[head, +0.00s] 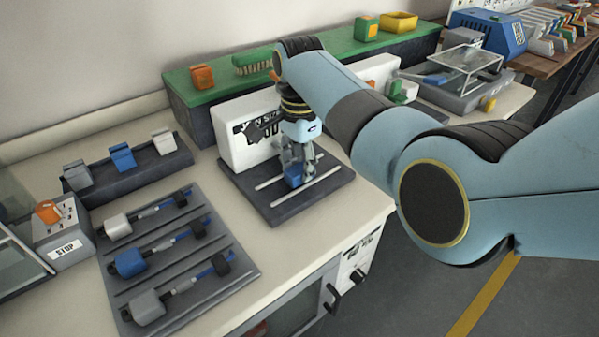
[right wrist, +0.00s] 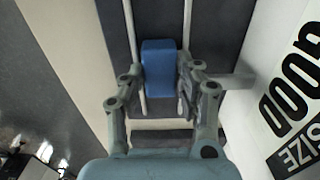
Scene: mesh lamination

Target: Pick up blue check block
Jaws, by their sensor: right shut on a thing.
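The blue check block (head: 293,178) is on the dark grey fixture plate (head: 330,190) with two pale rails, in front of a white box sign. My right gripper (head: 299,168) reaches down over it from above. In the right wrist view the blue block (right wrist: 159,62) sits between the two fingers of the right gripper (right wrist: 160,88), which is shut on it. Whether the block still touches the rails is hard to tell. My left gripper is not in view.
The white sign (head: 230,135) stands close behind the gripper. A grey tray (head: 235,278) with several syringe-like tools lies at left. A dark rack (head: 130,178) holds grey, blue and white blocks. A green-topped shelf (head: 330,48) runs along the back. Bare counter lies between tray and fixture.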

